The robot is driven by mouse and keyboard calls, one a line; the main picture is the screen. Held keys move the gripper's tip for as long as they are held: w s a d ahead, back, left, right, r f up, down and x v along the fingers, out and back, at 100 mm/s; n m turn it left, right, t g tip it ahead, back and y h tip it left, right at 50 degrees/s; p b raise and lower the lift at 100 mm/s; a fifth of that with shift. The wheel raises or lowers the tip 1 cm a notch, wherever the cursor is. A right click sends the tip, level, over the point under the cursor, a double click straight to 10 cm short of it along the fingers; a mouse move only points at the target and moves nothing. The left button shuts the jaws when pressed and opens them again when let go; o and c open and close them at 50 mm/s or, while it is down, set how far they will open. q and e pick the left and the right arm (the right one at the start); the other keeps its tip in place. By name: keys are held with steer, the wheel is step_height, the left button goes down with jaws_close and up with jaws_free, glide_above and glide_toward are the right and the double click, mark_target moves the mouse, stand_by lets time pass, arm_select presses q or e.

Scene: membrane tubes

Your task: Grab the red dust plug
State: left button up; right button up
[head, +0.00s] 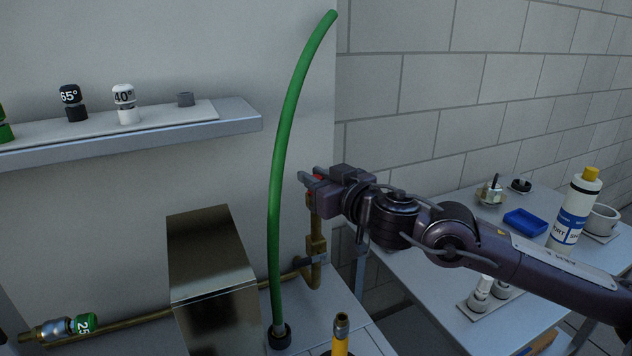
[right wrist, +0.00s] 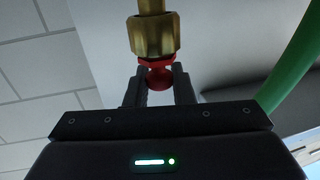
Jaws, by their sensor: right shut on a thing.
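The red dust plug (right wrist: 159,76) shows in the right wrist view between the fingers of my right gripper (right wrist: 159,88). The plug's upper edge meets the end of a brass fitting (right wrist: 153,36). The right gripper is shut on the plug. Most of the plug is hidden by the fingers in the head view. My left gripper is not in view.
A tall green tube (head: 280,160) rises just left of my right gripper. A metal box (head: 212,265) stands further left. A shelf (head: 225,124) holds labelled caps. A side table (head: 415,262) at right carries a bottle (head: 572,210) and a blue tray (head: 525,222).

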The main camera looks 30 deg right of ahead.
mark_target(316, 176)
step_height(316, 176, up, 20)
steer(key=p, duration=0.5)
steer(key=shift+p, duration=0.4)
